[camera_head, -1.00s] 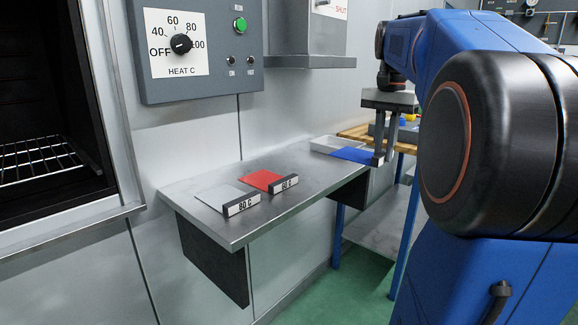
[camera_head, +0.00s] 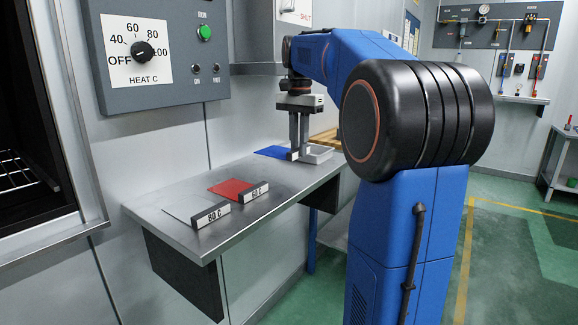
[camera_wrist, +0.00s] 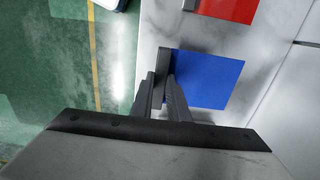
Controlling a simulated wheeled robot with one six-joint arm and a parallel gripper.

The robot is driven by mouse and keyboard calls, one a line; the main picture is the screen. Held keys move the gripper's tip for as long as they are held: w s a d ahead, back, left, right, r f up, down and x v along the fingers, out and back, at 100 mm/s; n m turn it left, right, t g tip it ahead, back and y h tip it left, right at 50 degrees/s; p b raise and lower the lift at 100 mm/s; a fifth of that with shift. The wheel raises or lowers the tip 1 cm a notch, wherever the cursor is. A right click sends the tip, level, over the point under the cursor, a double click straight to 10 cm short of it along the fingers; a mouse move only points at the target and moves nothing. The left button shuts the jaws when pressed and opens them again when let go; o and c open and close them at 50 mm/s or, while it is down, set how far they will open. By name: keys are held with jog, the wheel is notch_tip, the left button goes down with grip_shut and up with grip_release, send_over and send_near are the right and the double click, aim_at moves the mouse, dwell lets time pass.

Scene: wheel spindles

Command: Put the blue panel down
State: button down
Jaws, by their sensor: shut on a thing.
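The blue panel (camera_head: 272,152) is a flat square with a dark grip bar along one edge, above the far part of the metal shelf (camera_head: 284,184). My gripper (camera_head: 297,150) points down and is shut on that bar. In the wrist view the fingers (camera_wrist: 167,92) close on the bar at the left edge of the blue panel (camera_wrist: 210,80), which looks level. I cannot tell whether the panel touches the shelf or hangs slightly above it. The fingers hide part of the bar.
A red panel (camera_head: 231,188) and a pale grey panel (camera_head: 188,206) lie nearer on the shelf, with labelled bars facing its front edge. The heater control box (camera_head: 150,50) is on the wall above.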

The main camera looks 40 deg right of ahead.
aim_at(289, 177)
jog(key=w, duration=0.2)
jog(key=w+a+f, duration=0.1)
jog(key=shift+s+f, duration=0.1)
jog(key=shift+f, duration=1.3)
jog(key=shift+w+a+f, duration=0.1)
jog(key=shift+w+f, duration=0.1)
jog(key=shift+f, duration=1.4)
jog(key=c, duration=1.7)
grip_release()
jog(key=shift+f, duration=0.1)
notch_tip(289, 177, up, 8)
jog(key=shift+f, duration=0.1)
